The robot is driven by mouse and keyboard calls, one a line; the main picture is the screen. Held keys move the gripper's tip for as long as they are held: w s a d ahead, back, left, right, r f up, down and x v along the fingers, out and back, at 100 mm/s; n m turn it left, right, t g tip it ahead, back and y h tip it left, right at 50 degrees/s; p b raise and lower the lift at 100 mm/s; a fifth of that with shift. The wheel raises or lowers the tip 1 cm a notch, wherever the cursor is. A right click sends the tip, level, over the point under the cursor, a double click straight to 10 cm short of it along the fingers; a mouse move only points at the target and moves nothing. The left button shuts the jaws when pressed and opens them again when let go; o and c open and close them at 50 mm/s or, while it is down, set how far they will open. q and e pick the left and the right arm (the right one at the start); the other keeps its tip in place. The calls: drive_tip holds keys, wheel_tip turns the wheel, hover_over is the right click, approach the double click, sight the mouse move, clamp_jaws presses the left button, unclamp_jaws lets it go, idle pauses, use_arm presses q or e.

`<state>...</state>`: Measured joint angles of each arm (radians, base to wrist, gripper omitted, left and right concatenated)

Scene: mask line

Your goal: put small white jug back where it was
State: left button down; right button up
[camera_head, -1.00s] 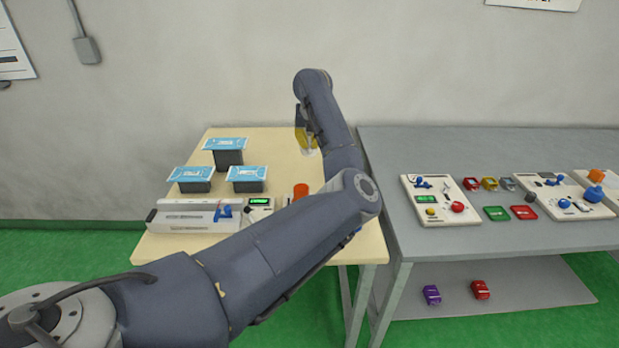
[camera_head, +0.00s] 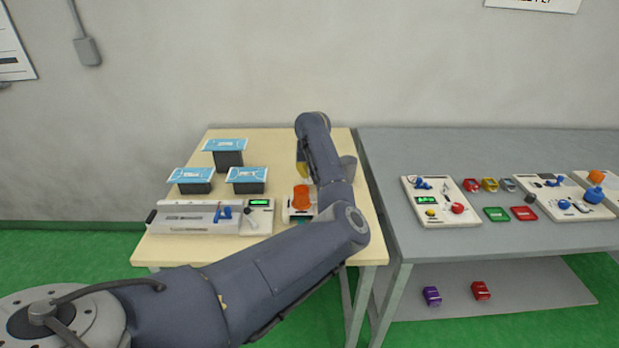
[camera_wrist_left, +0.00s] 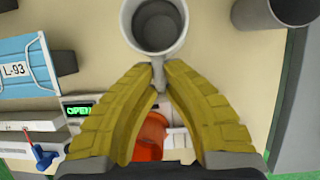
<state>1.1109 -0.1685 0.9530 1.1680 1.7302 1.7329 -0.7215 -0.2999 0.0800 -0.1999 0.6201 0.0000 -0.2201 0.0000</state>
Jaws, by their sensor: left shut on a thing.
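The small white jug (camera_wrist_left: 155,22) is at the top middle of the left wrist view, its open mouth towards the camera and its inside empty. My left gripper (camera_wrist_left: 160,78) has yellow fingers shut on the jug's handle. In the head view the left gripper (camera_head: 302,168) is low over the right part of the wooden table (camera_head: 228,253), partly behind my forearm. The jug cannot be made out in that view. Whether its base touches the table I cannot tell. My right gripper is not in view.
A grey cup (camera_wrist_left: 272,10) stands to the right of the jug. An orange cup (camera_head: 301,197) is on a small white device near my forearm. Dark bins with blue lids (camera_head: 246,176) and a long white device (camera_head: 190,218) are to the left. A grey table (camera_head: 470,240) adjoins.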

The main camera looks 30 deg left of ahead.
use_arm(q)
drive_tip(key=shift+f, duration=1.05)
drive_tip(key=shift+f, duration=0.15)
drive_tip(key=c, duration=1.6)
unclamp_jaws()
drive_tip(key=v, duration=1.2)
